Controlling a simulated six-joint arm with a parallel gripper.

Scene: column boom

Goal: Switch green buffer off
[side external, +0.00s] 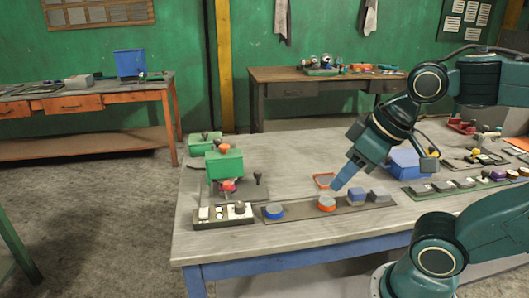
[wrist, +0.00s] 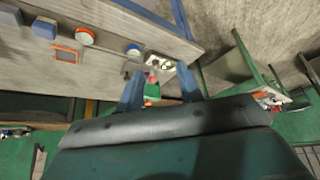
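A green machine (side external: 224,163), which I take to be the green buffer, stands at the left end of the grey workbench. In front of it is a dark control strip (side external: 224,220) with white switches and a dark knob. The switch positions are too small to read. My gripper (side external: 337,186) is above the bench, right of the machine, near an orange button (side external: 326,203). In the wrist view my gripper (wrist: 160,70) has its two blue fingers apart with nothing held. The control strip (wrist: 161,62) and the green machine (wrist: 152,90) show beyond and between them.
A blue button (side external: 273,211), a blue block (side external: 356,194) and a grey block (side external: 379,194) sit on a dark strip along the bench. An orange frame (side external: 324,180) and a blue bin (side external: 409,162) lie behind. Another row of controls (side external: 462,184) is at the right.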

